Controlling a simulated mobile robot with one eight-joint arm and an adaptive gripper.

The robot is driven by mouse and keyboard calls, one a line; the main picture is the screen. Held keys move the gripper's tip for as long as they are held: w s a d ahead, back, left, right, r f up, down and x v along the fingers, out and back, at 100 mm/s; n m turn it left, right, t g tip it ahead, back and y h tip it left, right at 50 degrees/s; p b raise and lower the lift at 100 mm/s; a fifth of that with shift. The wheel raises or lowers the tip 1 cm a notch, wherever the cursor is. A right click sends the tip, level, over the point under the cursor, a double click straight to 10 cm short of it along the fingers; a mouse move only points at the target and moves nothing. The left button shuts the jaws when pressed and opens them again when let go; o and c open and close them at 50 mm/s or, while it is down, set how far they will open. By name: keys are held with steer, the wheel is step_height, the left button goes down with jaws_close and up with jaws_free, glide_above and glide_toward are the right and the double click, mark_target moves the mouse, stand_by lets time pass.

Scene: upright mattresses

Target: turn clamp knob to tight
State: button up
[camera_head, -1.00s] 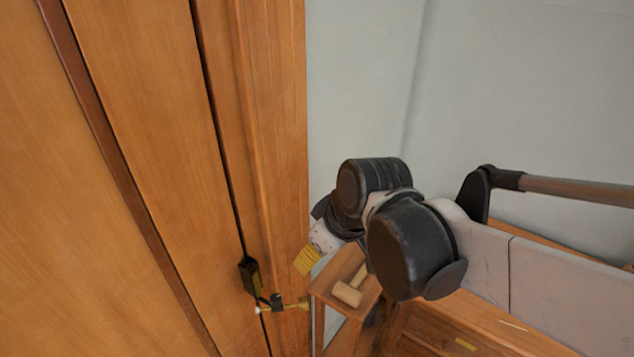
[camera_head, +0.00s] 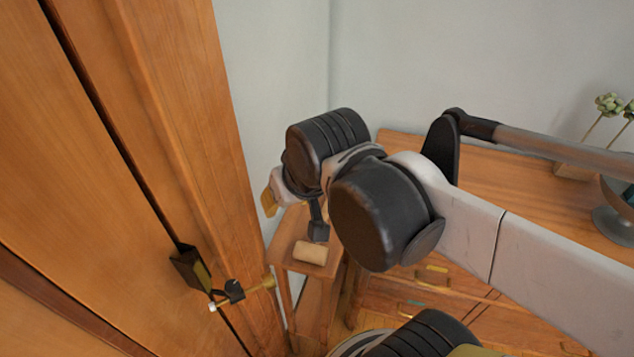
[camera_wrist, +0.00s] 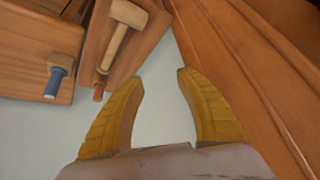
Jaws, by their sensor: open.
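A small clamp (camera_head: 235,291) with a black body and a brass rod sits at the edge of the tall wooden panels (camera_head: 170,110), low in the head view. Its rod runs from a pale end at the left to a brass end at the right. Which part is the knob is too small to tell. My gripper shows in the head view with a yellow finger (camera_head: 269,203), above and slightly right of the clamp, apart from it. In the wrist view my gripper (camera_wrist: 160,77) is open, with nothing between its yellow fingers. The clamp does not show in the wrist view.
A wooden mallet (camera_head: 310,252) lies on a narrow wooden stand (camera_head: 284,252) below my gripper. A dark bracket (camera_head: 190,268) is on the panel beside the clamp. A wooden cabinet (camera_head: 548,187) stands right. A blue-handled tool (camera_wrist: 55,82) shows in the wrist view.

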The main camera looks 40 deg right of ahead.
steer(key=w+d+f+m+g, duration=0.4)
steer(key=d+m, duration=0.4)
steer(key=d, duration=0.2)
steer(key=shift+w+d+f+g, duration=0.2)
steer(key=shift+f+g, duration=0.3)
steer(key=shift+g, duration=0.3)
steer(key=shift+s, duration=0.1)
